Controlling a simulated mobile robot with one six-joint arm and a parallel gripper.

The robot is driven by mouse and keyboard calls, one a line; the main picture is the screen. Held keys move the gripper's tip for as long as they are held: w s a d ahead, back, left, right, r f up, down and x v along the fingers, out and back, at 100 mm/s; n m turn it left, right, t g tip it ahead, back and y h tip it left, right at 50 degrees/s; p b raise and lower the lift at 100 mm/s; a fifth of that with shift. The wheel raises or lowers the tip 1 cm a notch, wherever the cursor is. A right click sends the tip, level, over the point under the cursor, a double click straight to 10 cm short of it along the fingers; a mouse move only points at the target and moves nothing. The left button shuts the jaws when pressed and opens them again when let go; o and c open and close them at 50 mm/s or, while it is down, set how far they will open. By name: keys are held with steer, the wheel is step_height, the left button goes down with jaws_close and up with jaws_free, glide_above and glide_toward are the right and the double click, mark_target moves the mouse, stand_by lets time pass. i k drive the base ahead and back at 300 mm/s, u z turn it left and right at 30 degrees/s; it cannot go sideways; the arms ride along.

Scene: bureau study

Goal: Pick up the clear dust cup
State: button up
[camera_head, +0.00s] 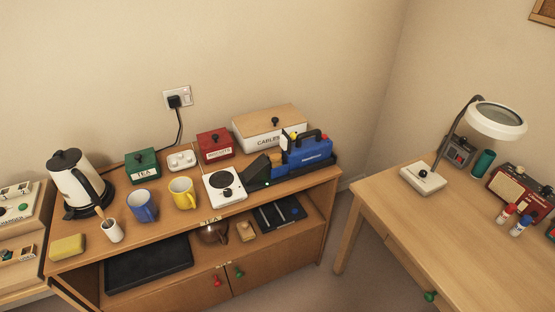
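A blue hand-held vacuum (308,152) with a black handle lies on a long black base at the right end of the sideboard top. A dark wedge-shaped nozzle (257,168) is at its left end. Between the nozzle and the blue body is a small tan patch (277,158), which may be the clear dust cup with the background showing through it. It is too small to tell for sure. My gripper is not in view.
A white hotplate (225,186) stands just left of the nozzle. The cables box (270,130) and red biscuits box (215,144) are behind. Yellow (182,192) and blue (143,206) mugs stand further left. A gap separates the sideboard from the desk (400,215).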

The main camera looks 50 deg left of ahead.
mark_target(276, 157)
steer(key=u, duration=0.85)
steer(key=i, duration=0.7)
steer(key=z, duration=0.85)
steer(key=k, duration=0.15)
steer(key=u, duration=3.05)
